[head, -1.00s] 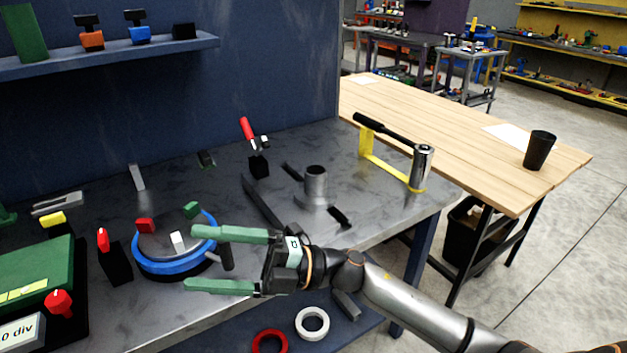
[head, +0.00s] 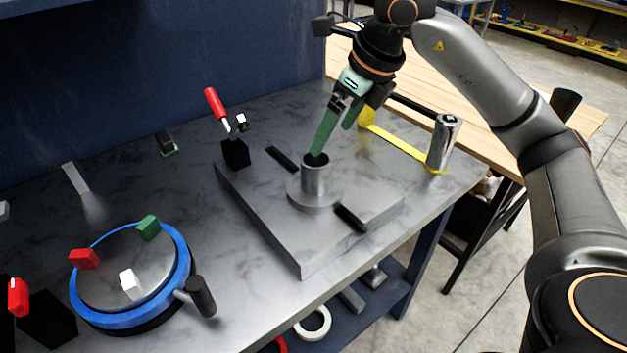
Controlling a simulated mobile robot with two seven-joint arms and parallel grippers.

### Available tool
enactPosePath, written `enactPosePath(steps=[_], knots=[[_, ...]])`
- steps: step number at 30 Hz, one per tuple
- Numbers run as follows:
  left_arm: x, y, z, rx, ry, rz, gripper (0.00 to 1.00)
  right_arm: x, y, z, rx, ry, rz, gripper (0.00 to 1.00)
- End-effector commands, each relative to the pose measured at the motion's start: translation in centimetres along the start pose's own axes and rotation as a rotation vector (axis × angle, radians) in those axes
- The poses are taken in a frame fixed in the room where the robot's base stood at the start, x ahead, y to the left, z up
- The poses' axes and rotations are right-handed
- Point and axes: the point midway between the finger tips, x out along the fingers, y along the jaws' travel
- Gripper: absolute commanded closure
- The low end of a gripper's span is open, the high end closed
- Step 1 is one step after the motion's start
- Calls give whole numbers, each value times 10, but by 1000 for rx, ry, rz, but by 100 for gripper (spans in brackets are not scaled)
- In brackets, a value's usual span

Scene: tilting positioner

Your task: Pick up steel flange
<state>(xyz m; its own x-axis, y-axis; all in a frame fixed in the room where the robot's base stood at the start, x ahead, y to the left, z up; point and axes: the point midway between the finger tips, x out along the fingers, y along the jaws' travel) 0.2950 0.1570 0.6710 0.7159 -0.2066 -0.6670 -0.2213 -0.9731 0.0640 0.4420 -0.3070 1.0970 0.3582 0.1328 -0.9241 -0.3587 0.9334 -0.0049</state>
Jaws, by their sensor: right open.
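The steel flange (head: 315,186) stands upright on a grey square plate (head: 300,238), its round base down and its hollow neck up. My right gripper (head: 333,140) comes down from above, its green fingers pointing at the neck. One fingertip overlaps the neck's dark opening in the picture; I cannot tell whether it touches or is inside. The fingers are apart and hold nothing. My left gripper is not in view.
A red-handled clamp on a black block (head: 235,153) stands at the plate's back left corner. Black bars lie on the plate on either side of the flange. A blue-rimmed turntable (head: 182,292) is at left. A yellow frame with a steel cylinder (head: 443,143) is at right.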

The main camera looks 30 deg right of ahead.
Motion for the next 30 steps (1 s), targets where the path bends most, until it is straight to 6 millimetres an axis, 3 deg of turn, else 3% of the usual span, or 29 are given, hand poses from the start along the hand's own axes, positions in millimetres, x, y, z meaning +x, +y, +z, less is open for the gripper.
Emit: enactPosePath(steps=[6,14,21,30], knots=[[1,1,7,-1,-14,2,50,42,2,-1,-2,4,6,0],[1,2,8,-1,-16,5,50,64,1,0,-3,1,7,0],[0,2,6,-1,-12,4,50,99,-2,-2,-2,3,8,0],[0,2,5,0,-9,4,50,112,-2,-1,-4,-1,6,0]])
